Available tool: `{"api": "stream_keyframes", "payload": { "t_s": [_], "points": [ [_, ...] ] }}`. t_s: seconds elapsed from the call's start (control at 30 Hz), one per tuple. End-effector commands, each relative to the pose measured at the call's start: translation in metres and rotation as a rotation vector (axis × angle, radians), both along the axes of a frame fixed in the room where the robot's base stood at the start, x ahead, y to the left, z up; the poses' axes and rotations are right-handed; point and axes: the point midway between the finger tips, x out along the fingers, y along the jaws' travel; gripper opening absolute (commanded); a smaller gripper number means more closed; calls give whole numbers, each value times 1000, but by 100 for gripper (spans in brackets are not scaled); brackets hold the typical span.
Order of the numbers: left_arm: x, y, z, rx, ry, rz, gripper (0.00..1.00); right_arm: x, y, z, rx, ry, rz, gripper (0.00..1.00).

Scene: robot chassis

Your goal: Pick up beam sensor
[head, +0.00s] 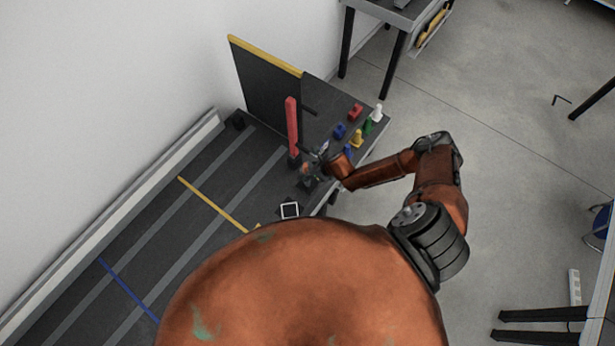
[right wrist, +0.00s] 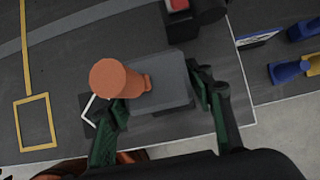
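A dark grey box with an orange round-ended piece on it (right wrist: 165,80), which looks like the beam sensor, sits on the dark table in the right wrist view. My right gripper (right wrist: 160,95) has its two green fingers spread on either side of the box. The fingers look apart, and I cannot tell whether either one touches it. In the head view my right gripper (head: 316,170) is low at the table's right part, close to a red post (head: 292,125), and the box is hard to make out there. My left gripper is not in view.
Red (head: 355,111), blue (head: 340,131), yellow (head: 357,138), green (head: 367,126) and white (head: 377,113) pieces stand at the table's right end. A white square outline (head: 290,210) lies near the front edge. A dark panel (head: 265,85) stands at the back.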

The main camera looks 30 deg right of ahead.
Motion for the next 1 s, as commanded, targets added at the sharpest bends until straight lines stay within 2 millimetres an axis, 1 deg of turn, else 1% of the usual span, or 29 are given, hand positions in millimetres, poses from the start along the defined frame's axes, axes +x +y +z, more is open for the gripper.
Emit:
{"api": "stream_keyframes", "payload": {
  "t_s": [0.03,0.07,0.53,0.83,0.93,1.0],
  "points": [
    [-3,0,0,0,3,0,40,0,0,0,0,0,0,43],
    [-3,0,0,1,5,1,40,0,0,0,0,0,0,41],
    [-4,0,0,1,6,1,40,0,0,0,0,0,-1,9],
    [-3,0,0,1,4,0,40,1,0,3,0,-1,-1,8],
    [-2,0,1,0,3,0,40,1,0,9,0,-2,1,8],
    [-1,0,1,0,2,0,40,2,0,16,0,-3,3,8]
  ]
}}
